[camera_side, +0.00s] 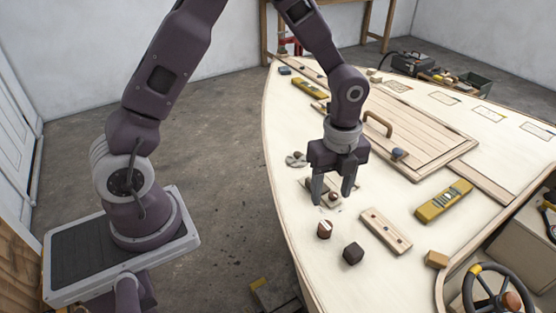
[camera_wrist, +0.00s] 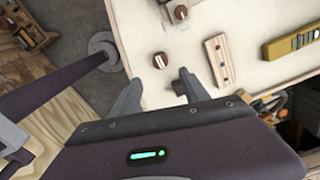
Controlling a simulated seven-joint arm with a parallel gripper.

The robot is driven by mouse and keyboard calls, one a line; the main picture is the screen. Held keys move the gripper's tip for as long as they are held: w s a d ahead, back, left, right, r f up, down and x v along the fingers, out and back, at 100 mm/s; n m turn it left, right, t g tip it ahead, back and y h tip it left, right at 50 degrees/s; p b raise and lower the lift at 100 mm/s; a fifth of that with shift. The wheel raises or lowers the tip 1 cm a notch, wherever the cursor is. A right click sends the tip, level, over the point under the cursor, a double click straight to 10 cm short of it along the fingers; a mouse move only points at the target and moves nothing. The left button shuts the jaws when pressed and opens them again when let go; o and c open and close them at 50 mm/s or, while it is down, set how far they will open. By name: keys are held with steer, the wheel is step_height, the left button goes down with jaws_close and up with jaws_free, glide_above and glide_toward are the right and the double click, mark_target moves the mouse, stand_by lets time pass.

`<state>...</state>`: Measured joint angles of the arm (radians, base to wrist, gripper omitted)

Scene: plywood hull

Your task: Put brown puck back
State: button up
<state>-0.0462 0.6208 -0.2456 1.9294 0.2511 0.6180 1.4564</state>
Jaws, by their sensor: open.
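A short brown puck (camera_side: 324,229) with a pale patch stands on the light plywood deck, in front of and below my gripper. The wrist view shows the likely same puck (camera_wrist: 160,59) just beyond the fingertips. My gripper (camera_side: 332,192) is open and empty above the deck, its fingers apart and pointing down; the wrist view shows the spread fingers (camera_wrist: 158,90). Behind the puck, a brown round piece (camera_side: 333,197) sits on a small pale plate, partly between the fingers in the side view. In the wrist view this piece (camera_wrist: 181,12) has a white line.
The deck's left edge drops to the floor. A hatch with a handle (camera_side: 378,124) lies behind.

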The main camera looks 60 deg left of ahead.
steer(key=s+a+r+n+t, duration=0.2)
steer(key=s+r+n, duration=0.5)
steer(key=r, duration=0.2)
steer(key=s+a+r+n+t, duration=0.2)
steer(key=s+r+n, duration=0.45)
steer(key=r, duration=0.35)
steer(key=s+r+n+t, duration=0.1)
steer(key=s+n, duration=0.6)
steer(key=shift+s+a+t, duration=0.15)
steer(key=shift+s+t, duration=0.1)
steer(key=shift+t, duration=0.05)
